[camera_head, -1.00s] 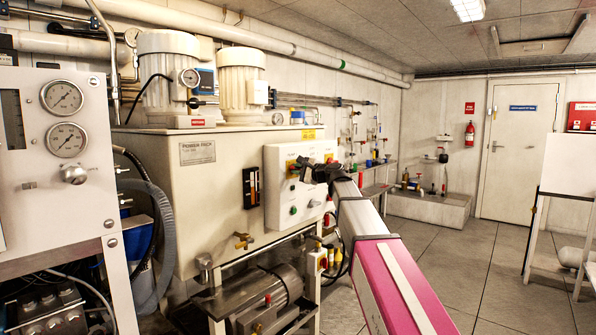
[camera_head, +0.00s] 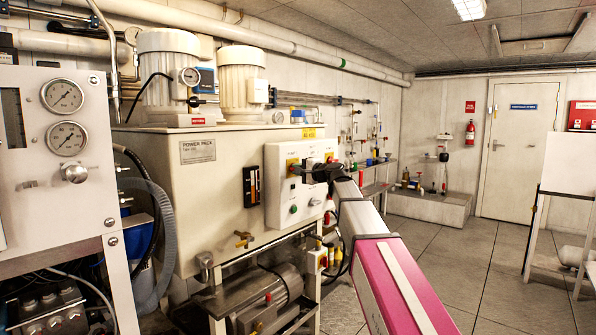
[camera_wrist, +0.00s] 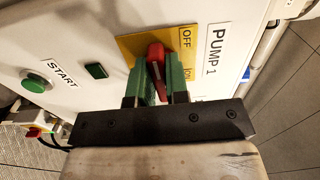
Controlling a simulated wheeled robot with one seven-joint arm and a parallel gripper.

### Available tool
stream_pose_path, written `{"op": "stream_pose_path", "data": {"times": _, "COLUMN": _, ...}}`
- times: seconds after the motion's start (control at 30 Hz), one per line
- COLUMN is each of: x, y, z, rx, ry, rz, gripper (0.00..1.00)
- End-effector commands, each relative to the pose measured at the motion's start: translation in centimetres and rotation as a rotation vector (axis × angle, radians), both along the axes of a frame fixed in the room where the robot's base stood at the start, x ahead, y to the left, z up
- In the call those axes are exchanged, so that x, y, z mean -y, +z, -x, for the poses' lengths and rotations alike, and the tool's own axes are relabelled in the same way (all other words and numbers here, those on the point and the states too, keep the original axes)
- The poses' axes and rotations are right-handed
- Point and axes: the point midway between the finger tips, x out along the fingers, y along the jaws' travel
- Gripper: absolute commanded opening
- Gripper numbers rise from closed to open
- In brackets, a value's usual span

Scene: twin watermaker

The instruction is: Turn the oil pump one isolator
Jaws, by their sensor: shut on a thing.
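The pump one isolator is a red handle (camera_wrist: 156,56) on a yellow plate (camera_wrist: 128,46) marked OFF and ON, beside a PUMP 1 label (camera_wrist: 216,52) in the wrist view. My gripper (camera_wrist: 158,76) has its two green fingers on either side of the red handle and is shut on it. The handle sits slightly tilted in the wrist picture. In the head view my gripper (camera_head: 318,172) is at the front of the white control box (camera_head: 277,208) and hides part of that isolator.
A green START button (camera_wrist: 36,82) and a small green indicator (camera_wrist: 96,71) are near the fingers. Another isolator (camera_head: 293,167) is on the same box. The power pack tank (camera_head: 205,200) stands behind it. Open floor (camera_head: 470,270) lies to the right.

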Motion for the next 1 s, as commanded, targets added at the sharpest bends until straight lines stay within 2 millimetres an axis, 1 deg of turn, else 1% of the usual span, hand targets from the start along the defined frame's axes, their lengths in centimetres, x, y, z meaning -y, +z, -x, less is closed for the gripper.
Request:
{"op": "stream_pose_path", "data": {"times": 0.2, "x": 0.0, "y": -0.1, "z": 0.1, "rx": 0.003, "ry": 0.001, "rz": 0.006, "gripper": 0.00}}
{"op": "stream_pose_path", "data": {"times": 0.23, "x": 0.0, "y": -0.1, "z": 0.1, "rx": 0.003, "ry": 0.001, "rz": 0.006, "gripper": 0.25}}
{"op": "stream_pose_path", "data": {"times": 0.27, "x": 0.0, "y": -0.1, "z": 0.1, "rx": 0.002, "ry": 0.001, "rz": 0.005, "gripper": 0.35}}
{"op": "stream_pose_path", "data": {"times": 0.3, "x": 0.0, "y": -0.1, "z": 0.1, "rx": 0.002, "ry": 0.001, "rz": 0.005, "gripper": 0.40}}
{"op": "stream_pose_path", "data": {"times": 0.57, "x": 0.0, "y": -0.1, "z": 0.1, "rx": 0.000, "ry": 0.001, "rz": 0.003, "gripper": 0.40}}
{"op": "stream_pose_path", "data": {"times": 0.67, "x": 0.4, "y": -0.1, "z": 0.4, "rx": 0.000, "ry": 0.000, "rz": 0.003, "gripper": 0.40}}
{"op": "stream_pose_path", "data": {"times": 0.77, "x": 1.4, "y": -0.1, "z": 1.2, "rx": 0.000, "ry": 0.000, "rz": 0.003, "gripper": 0.40}}
{"op": "stream_pose_path", "data": {"times": 1.0, "x": 4.9, "y": -0.2, "z": 4.1, "rx": 0.001, "ry": -0.001, "rz": 0.002, "gripper": 0.40}}
